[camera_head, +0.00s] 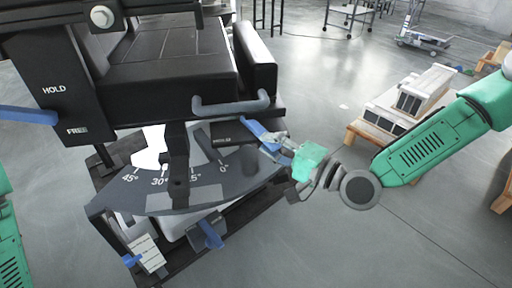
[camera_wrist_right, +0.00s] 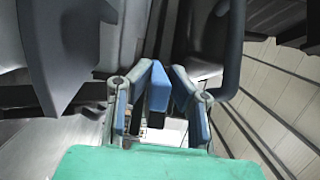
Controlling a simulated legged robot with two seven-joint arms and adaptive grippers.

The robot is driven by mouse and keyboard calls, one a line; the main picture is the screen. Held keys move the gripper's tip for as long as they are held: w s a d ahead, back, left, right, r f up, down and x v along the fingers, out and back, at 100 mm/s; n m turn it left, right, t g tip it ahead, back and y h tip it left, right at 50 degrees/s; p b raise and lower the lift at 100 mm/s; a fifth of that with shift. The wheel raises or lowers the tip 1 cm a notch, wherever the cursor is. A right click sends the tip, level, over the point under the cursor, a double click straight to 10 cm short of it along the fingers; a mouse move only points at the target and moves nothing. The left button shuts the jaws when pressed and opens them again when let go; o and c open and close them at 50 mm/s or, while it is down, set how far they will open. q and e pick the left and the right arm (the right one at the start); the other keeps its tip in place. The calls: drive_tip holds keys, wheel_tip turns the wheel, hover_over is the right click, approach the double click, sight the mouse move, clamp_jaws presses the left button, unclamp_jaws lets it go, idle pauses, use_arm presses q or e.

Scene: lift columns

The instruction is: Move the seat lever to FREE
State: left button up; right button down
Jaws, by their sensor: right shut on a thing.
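A black panel marked HOLD and FREE (camera_head: 70,100) stands at the left in the head view. A blue lever (camera_head: 25,115) reaches in from the left edge to this panel, its end between the two words and nearer FREE. My right gripper (camera_head: 275,142) is at the right side of the seat, shut on a blue handle (camera_head: 257,129). In the right wrist view the blue handle (camera_wrist_right: 159,88) stands between the two fingers (camera_wrist_right: 160,95). I cannot tell whether this handle is the seat lever. My left gripper is out of view; only green parts of my left arm show.
The black seat (camera_head: 165,85) has a grey grab bar (camera_head: 232,106) in front. Below it is a dark angle scale (camera_head: 215,183) with a blue lever (camera_head: 210,236) under it. Boxes on a pallet (camera_head: 410,95) stand at the right.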

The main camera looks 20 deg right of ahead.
drive_tip(key=shift+d+f+y, duration=0.25)
drive_tip(key=shift+y, duration=0.05)
drive_tip(key=shift+g, duration=0.3)
drive_tip(key=c, duration=1.5)
unclamp_jaws()
drive_tip(key=shift+w, duration=0.1)
drive_tip(key=shift+c, duration=0.2)
drive_tip(key=shift+r, duration=0.1)
drive_tip(key=v, duration=1.2)
